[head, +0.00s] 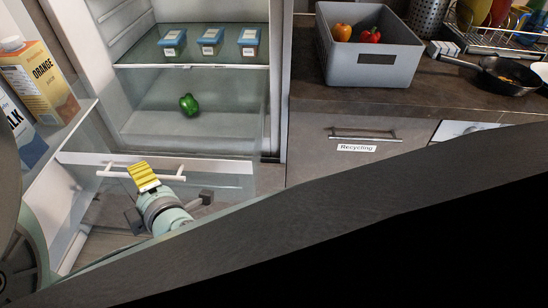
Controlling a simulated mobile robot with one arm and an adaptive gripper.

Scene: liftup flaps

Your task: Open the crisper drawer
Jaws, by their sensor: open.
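The crisper drawer (225,172) is a clear bin low in the open fridge, with a pale strip along its top front edge. Its front looks to stand forward of the fridge's shelf edge; how far is hard to tell. A white bar handle (112,174) runs across the drawer front. My gripper (145,176), with yellow ribbed finger pads, is at the middle of this handle and overlaps it. It is open; whether the fingers touch the bar cannot be told. A green pepper (189,105) shows behind the clear surfaces; whether it lies in the drawer is unclear.
The fridge door, with an orange juice carton (38,80) and a milk carton (20,130), stands open at left. Blue-lidded containers (211,42) sit on the shelf above. A counter (300,92) with a grey crate (372,72) is at right. My own dark body hides the lower right.

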